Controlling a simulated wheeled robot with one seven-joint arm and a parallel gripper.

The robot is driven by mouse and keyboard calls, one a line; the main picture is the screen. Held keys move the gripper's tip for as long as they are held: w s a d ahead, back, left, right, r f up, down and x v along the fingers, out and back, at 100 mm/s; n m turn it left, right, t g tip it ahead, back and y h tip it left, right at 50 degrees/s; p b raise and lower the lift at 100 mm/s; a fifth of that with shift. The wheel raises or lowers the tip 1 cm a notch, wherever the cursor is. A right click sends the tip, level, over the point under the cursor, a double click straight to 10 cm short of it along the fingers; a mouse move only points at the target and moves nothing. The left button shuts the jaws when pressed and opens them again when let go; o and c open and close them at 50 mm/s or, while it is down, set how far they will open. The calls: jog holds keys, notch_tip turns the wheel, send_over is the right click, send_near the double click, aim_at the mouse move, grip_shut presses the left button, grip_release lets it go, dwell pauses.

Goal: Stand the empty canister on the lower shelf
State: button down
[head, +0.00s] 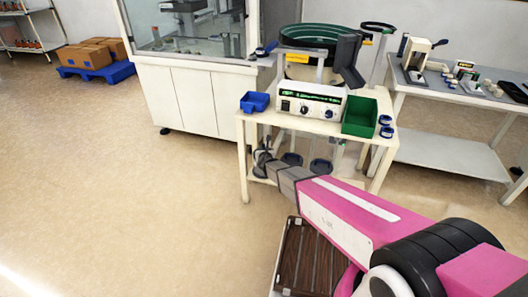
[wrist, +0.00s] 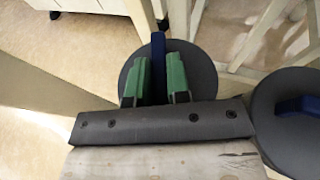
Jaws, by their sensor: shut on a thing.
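My gripper (wrist: 159,82) is shut on the blue handle of a dark grey round-topped canister (wrist: 190,62) in the wrist view. In the head view, my gripper (head: 268,166) is at the left front of the feeder stand, by its lower shelf (head: 345,172). The held canister is mostly hidden there, and I cannot tell whether its base touches the shelf. A second dark canister with a blue handle (wrist: 280,125) is close to its right in the wrist view. Two dark round canisters (head: 291,159) (head: 320,166) show under the stand's top in the head view.
The stand's top carries a bowl feeder (head: 308,36), a white control box (head: 308,103), a blue bin (head: 255,102) and a green bin (head: 359,117). A stand leg (head: 243,165) is left of my gripper. The floor (head: 130,210) to the left is clear.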

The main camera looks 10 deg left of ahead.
jog(key=shift+f, duration=0.1)
jog(key=c, duration=1.1)
grip_release()
